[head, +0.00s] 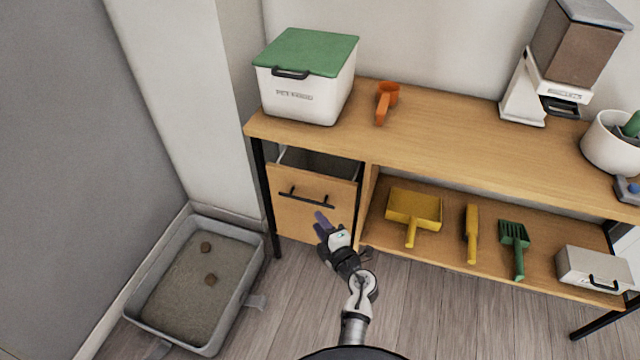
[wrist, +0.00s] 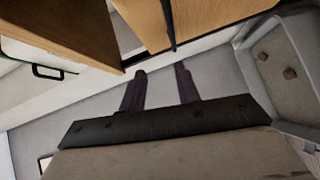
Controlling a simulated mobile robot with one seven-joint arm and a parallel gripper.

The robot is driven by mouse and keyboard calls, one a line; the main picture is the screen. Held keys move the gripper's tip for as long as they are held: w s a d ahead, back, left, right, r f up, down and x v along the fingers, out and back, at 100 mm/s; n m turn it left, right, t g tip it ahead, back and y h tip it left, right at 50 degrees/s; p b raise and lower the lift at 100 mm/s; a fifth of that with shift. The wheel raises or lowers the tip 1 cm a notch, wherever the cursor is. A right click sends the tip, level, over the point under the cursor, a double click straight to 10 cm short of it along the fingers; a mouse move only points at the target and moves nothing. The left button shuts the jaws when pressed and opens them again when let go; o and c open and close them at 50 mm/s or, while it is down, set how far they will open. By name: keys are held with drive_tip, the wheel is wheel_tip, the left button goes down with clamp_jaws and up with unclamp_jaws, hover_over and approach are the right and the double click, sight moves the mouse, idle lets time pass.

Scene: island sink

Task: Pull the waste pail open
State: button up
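The waste pail is a wood-fronted drawer (head: 290,222) at the left end of the bench, with a black bar handle (head: 306,199). It stands partly out, and a strip of its grey inside (head: 320,163) shows behind the top of the front. My gripper (head: 321,221) is just below and right of the handle, in front of the drawer, and does not hold it. In the wrist view my gripper (wrist: 160,80) has its two dark purple fingers apart with nothing between them. Wooden panels show beyond the fingertips there; the handle is not clearly made out.
A litter tray (head: 255,262) with clumps lies on the floor at the left, also in the wrist view (wrist: 252,78). A green-lidded box (head: 300,95) and orange scoop (head: 383,106) stand on the bench. A yellow dustpan (head: 412,206) lies on the lower shelf. Floor ahead is clear.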

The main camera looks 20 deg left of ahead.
sight(305, 200)
drive_tip(key=shift+h, duration=0.3)
drive_tip(key=x, duration=0.4)
drive_tip(key=f+b+x, duration=0.1)
drive_tip(key=x, duration=0.4)
drive_tip(key=d+f+x, duration=0.1)
drive_tip(key=x, duration=0.3)
drive_tip(key=shift+w+a+f+b, duration=0.2)
drive_tip(key=shift+w+b, duration=0.1)
drive_tip(key=shift+w, duration=0.1)
clamp_jaws()
